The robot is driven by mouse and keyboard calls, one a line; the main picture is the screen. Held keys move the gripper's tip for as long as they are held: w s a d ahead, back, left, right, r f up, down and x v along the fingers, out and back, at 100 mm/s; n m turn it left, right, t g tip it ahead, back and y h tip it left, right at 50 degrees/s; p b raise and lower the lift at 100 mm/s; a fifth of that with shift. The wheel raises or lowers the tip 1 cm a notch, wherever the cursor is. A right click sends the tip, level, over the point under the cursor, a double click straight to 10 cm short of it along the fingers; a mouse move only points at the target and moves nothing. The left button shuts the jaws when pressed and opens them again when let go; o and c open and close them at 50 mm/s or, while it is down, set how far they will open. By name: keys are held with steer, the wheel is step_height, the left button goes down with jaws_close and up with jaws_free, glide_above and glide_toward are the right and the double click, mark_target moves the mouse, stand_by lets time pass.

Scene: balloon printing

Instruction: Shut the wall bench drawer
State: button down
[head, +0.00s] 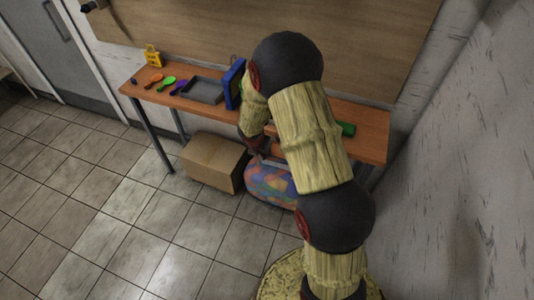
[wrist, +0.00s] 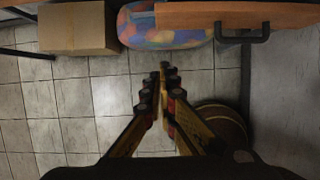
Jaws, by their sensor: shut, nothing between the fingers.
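The wall bench (head: 366,133) has an orange-brown wooden top and stands against the wall in the head view. In the wrist view, a wooden front edge (wrist: 195,15) with a dark bar handle (wrist: 242,33) shows at the top right; this looks like the drawer front. How far the drawer stands out cannot be told, as my arm covers that part of the bench in the head view. My gripper (wrist: 163,70) is shut and empty, its fingertips below and left of the handle in the wrist view, apart from it.
A cardboard box (head: 213,163) and a multicoloured bag (head: 268,183) lie on the floor by the bench. On the bench are a grey tray (head: 203,90), a blue upright item (head: 234,84) and coloured paddles (head: 166,83). Tiled floor on the left is clear.

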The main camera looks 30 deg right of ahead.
mark_target(273, 144)
steer(key=w+d+f+b, duration=0.2)
steer(key=w+d+f, duration=0.2)
steer(key=f, duration=0.5)
steer(key=shift+w+d, duration=0.3)
steer(key=shift+d, duration=0.7)
steer(key=w+d+p, duration=0.1)
steer(key=d+p, duration=0.1)
steer(key=w+d+p, duration=0.2)
steer(key=shift+w+d+r, duration=0.1)
steer(key=shift+w, duration=0.1)
steer(key=shift+r, duration=0.15)
